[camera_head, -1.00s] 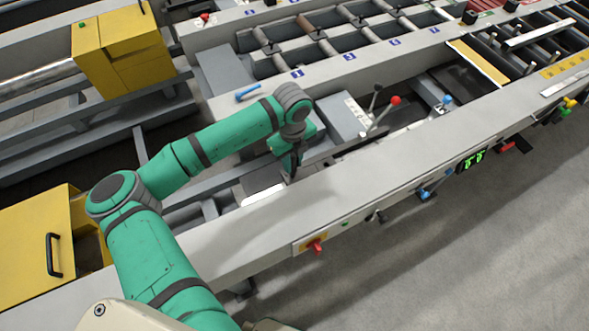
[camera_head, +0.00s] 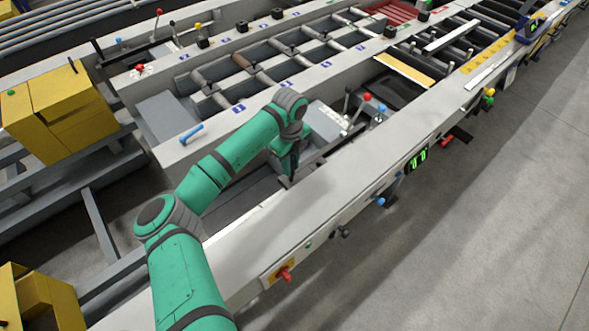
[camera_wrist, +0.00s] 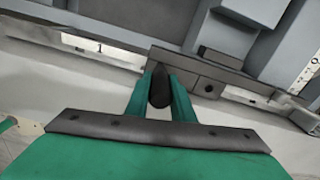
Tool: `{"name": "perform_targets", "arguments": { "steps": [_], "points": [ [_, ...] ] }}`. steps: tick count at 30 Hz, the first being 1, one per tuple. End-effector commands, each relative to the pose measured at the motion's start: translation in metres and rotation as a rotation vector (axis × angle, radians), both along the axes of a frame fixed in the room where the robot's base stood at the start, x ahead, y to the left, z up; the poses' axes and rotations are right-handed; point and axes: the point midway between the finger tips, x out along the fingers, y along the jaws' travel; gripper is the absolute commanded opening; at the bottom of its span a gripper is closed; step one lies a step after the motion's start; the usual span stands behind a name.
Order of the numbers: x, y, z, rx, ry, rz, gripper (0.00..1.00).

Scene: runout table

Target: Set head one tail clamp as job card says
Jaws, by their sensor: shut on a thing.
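My gripper (camera_head: 291,174) reaches down over the inner side of the near grey rail, left of a grey box with a white labelled top (camera_head: 327,119). In the wrist view my green fingers (camera_wrist: 160,90) are closed on a dark, rounded knob (camera_wrist: 160,88). The knob stands in front of a dark bar (camera_wrist: 205,78). What is under the knob is hidden. A white plate marked 1 (camera_wrist: 99,47) lies left of the fingers, and part of a white scale (camera_wrist: 309,71) shows at the right. I cannot make out a job card.
A red-knobbed lever (camera_head: 367,97) and a blue-knobbed post (camera_head: 382,112) stand right of the box. A green digital display (camera_head: 417,158) and a red switch (camera_head: 284,274) are on the front rail. A blue handle (camera_head: 192,133) lies on the rail behind. Grey floor is clear at right.

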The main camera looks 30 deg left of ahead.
Motion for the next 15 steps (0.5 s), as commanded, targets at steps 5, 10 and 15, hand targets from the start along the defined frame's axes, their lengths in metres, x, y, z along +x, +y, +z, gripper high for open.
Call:
{"name": "perform_targets", "arguments": {
  "steps": [5,10,15],
  "points": [
    [0.0009,0.005,0.0007,0.004,-0.001,0.009,0.0],
    [0.0009,0.0053,0.0008,0.005,-0.001,0.009,0.0],
    [0.0009,0.0052,0.0009,0.004,-0.001,0.009,0.4]
  ]
}}
